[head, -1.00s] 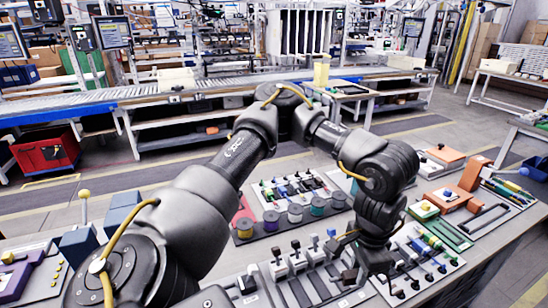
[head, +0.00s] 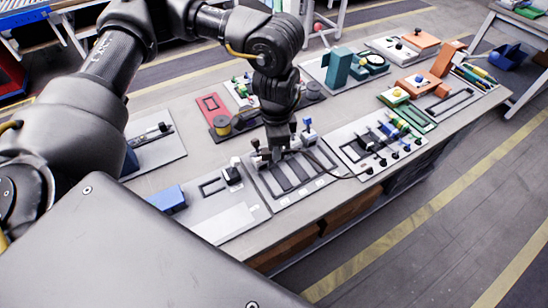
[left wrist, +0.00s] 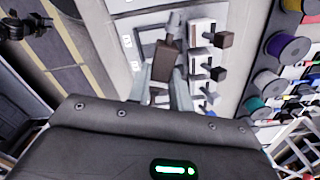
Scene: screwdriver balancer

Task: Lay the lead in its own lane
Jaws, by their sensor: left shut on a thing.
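My left gripper (head: 279,150) is over the back part of the lane board (head: 262,192), a pale board with dark parallel lanes. In the left wrist view its fingers (left wrist: 164,88) are shut on a brown block-shaped end (left wrist: 163,62), seemingly the lead's plug. A thin dark lead (head: 335,172) runs from near the gripper rightward to the neighbouring board. White clamp blocks with dark and blue knobs line the lanes' back end; one blue knob (head: 307,122) shows right of the gripper. The gripper hides the middle clamps. I cannot tell whether the plug touches the board. My right gripper is not in view.
A board with coloured connectors and black knobs (head: 378,150) stands to the right. A blue block (head: 168,199) and a small switch panel lie to the left. The bench's front edge is close to the lanes.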

